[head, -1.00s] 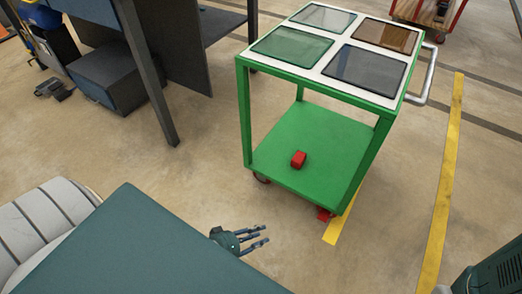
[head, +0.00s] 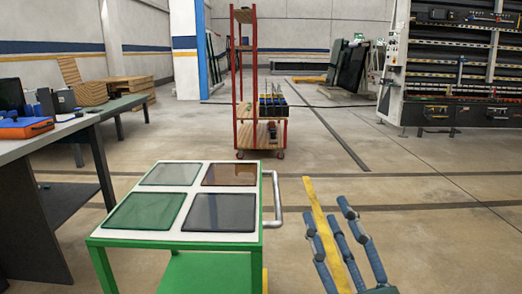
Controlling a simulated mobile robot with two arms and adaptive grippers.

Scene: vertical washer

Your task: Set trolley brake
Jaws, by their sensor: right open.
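My left gripper is not in view.
A yellow floor stripe (head: 322,215) runs beside the trolley. A red shelf cart (head: 245,138) stands behind it. A workbench (head: 60,140) with an orange case is on the left. A tool rack (head: 458,110) is at the back right. The floor on the right is clear.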

